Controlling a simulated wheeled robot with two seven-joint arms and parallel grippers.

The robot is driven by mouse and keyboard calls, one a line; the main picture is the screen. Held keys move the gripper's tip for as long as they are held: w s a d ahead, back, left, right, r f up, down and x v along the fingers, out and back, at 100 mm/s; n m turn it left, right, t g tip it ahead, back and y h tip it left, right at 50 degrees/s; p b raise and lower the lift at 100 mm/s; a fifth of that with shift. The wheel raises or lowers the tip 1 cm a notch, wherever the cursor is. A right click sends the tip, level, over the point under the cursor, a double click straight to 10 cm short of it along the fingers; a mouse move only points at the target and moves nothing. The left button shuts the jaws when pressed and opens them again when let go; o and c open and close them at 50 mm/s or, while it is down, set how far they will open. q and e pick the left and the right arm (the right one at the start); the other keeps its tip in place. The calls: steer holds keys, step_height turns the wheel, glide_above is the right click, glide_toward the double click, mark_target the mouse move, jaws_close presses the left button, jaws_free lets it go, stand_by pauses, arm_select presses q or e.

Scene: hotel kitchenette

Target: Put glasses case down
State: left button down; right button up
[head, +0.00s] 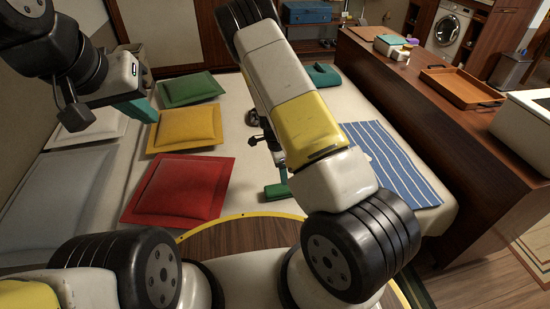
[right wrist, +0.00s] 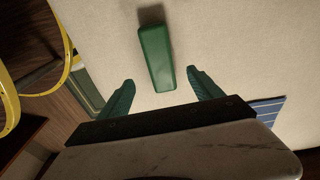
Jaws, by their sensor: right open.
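The green glasses case (right wrist: 156,58) lies on the pale bed cover in the right wrist view, in line with the gap between my right fingers and apart from both. A green piece that looks like the same case (head: 275,190) shows in the head view beside my right forearm. My right gripper (right wrist: 159,77) is open and empty, with its teal fingers on either side of the case's near end. In the head view my right arm mostly hides it. My left gripper (head: 140,107) is at the upper left above the bed; its opening is not clear.
The bed (head: 232,130) carries green, yellow and red cushions on the left. A blue striped cloth (head: 385,160) lies at its right, and a teal object (head: 322,75) at its far side. A wooden counter (head: 420,110) with a tray (head: 460,87) runs along the right.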

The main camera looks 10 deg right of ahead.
steer(key=s+a+r+n+t+y, duration=0.1)
steer(key=s+r+n, duration=0.1)
steer(key=r, duration=0.7)
steer(key=s+a+r+n+t+y, duration=0.1)
steer(key=a+r+n+y, duration=0.15)
steer(key=r, duration=0.75)
steer(key=s+a+r+n+y, duration=0.1)
steer(key=s+r+n, duration=0.15)
steer(key=r, duration=0.65)
steer(key=s+d+r+n+t, duration=0.1)
steer(key=s+r+n+t, duration=0.1)
steer(key=s+r+n, duration=0.3)
steer(key=s+d+r+n+t, duration=0.2)
steer(key=s+r+n, duration=0.3)
steer(key=s+r, duration=0.7)
steer(key=shift+s+d+n+h, duration=0.3)
steer(key=shift+s+n+h, duration=0.15)
steer(key=shift+s, duration=0.4)
steer(key=shift+r, duration=0.1)
